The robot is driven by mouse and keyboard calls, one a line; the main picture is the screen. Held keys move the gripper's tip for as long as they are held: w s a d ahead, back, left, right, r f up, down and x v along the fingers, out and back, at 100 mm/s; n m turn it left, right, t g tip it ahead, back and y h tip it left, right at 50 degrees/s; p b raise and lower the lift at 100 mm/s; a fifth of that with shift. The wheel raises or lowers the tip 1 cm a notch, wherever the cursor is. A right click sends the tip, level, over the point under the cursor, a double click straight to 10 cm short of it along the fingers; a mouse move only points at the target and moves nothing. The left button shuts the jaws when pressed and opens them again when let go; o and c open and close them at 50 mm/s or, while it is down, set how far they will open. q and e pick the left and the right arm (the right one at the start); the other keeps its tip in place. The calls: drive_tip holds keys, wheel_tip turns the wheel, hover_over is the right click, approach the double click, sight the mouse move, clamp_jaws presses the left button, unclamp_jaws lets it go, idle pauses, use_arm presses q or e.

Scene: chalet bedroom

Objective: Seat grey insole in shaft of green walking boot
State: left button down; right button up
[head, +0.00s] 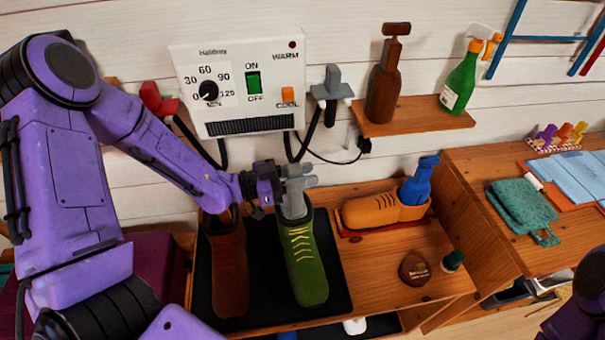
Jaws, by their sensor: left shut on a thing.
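The green walking boot (307,268) stands on the black mat with its toe toward me and yellow laces up its front. The grey insole (294,208) is upright at the mouth of its shaft, with its lower end hidden in the boot. My left gripper (293,178) is above the boot's opening, shut on the upper part of the insole. The grey fingers and grey insole are hard to tell apart. My right gripper is out of view; only purple parts of my right arm show at the lower right.
A red-brown boot (228,272) stands close left of the green one on the black mat (268,285). A wall dryer (240,85) with hoses hangs behind. Bare wood (375,285) lies right of the mat.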

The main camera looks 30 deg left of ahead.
sight(302, 203)
use_arm(q)
drive_tip(key=shift+f+b, duration=4.55)
drive_tip(key=shift+f, duration=0.7)
drive_tip(key=shift+s+d+f+b, duration=0.1)
drive_tip(key=shift+s+f+b, duration=0.05)
drive_tip(key=shift+f+b, duration=0.15)
